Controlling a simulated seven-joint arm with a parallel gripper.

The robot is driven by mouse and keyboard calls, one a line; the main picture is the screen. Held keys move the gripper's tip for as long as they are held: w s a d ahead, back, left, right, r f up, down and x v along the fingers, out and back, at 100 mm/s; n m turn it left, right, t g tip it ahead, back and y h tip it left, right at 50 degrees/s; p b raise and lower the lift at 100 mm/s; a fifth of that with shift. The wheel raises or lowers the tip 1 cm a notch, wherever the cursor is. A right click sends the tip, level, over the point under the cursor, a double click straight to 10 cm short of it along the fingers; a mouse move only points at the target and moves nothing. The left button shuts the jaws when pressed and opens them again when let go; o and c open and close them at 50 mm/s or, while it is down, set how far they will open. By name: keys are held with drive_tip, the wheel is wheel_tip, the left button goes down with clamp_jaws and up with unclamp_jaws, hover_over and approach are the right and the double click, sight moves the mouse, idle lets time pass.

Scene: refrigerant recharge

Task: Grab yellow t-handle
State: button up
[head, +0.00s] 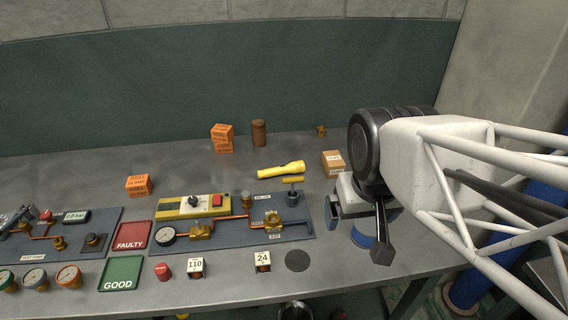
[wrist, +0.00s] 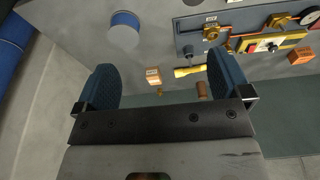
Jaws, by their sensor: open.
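The yellow t-handle (head: 293,181) is a short crossbar on a dark stem at the right end of the grey valve panel (head: 310,228) in the head view. In the wrist view the panel (wrist: 190,30) is at the upper right, and the handle is too small to make out surely. My gripper (head: 360,228) is to the right of the panel, apart from the handle. In the wrist view my gripper (wrist: 163,85) has its two blue-padded fingers wide apart, with nothing held between them.
A yellow flashlight (head: 281,170) lies just behind the handle, with a cardboard box (head: 333,162) to its right. A blue round item (head: 362,236) is beneath my gripper. Orange boxes (head: 222,138) and a brown cylinder (head: 259,132) stand farther back.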

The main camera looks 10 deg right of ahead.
drive_tip(key=w+a+f+t, duration=0.2)
drive_tip(key=w+f+t, duration=0.15)
drive_tip(key=w, duration=0.45)
drive_tip(key=w+a+f+t, duration=0.2)
drive_tip(key=w+f, duration=0.3)
drive_tip(key=w, duration=0.3)
drive_tip(key=t, duration=0.5)
approach(293, 181)
drive_tip(key=x, duration=0.4)
drive_tip(key=shift+w+d+f+t, duration=0.2)
drive_tip(key=shift+w+f+t, duration=0.05)
drive_tip(key=shift+w+f, duration=0.15)
drive_tip(key=shift+x, duration=1.25)
drive_tip(key=shift+x, duration=2.6)
drive_tip(key=shift+a, duration=0.15)
